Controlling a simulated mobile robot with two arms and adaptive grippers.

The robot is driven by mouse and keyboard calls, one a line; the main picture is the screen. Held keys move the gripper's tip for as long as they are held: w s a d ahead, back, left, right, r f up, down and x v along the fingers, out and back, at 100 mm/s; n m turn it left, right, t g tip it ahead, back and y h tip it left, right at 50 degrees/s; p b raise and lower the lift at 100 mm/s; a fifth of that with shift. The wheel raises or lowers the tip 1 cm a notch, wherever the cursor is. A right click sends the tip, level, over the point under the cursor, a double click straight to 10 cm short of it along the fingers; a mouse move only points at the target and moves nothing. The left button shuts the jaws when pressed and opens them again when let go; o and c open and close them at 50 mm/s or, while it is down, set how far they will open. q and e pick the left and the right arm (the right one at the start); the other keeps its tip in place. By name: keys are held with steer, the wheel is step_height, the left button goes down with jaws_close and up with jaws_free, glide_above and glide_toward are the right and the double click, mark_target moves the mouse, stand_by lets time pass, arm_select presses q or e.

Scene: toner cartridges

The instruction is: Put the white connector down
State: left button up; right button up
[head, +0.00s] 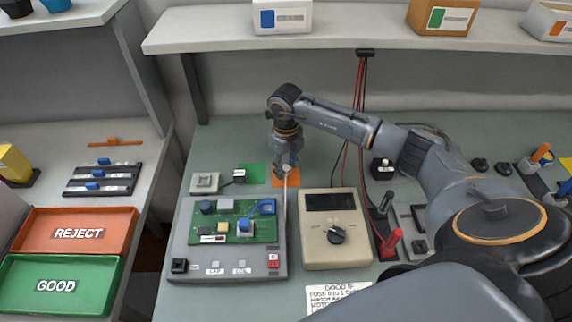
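My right gripper (286,172) points down over an orange patch (286,183) on the grey-green bench, just behind the test board. A small pale piece, apparently the white connector (294,178), shows at its fingertips. The fingers look closed on it, though they are small and partly hide it. A thin pale strip or lead runs from there down along the right edge of the grey test fixture (180,245). I cannot tell whether the connector touches the orange patch. My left gripper is not in view.
A green circuit board (265,232) sits on the fixture. A beige meter (336,255) stands close to its right. A green patch (251,172) lies left of the orange one. REJECT (125,222) and GOOD (110,290) trays are on the left bench. A shelf (350,35) hangs above.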

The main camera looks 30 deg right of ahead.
mark_target(286, 167)
steer(key=shift+r, duration=0.6)
step_height(286, 167, up, 11)
steer(key=b, duration=0.2)
steer(key=shift+r, duration=0.15)
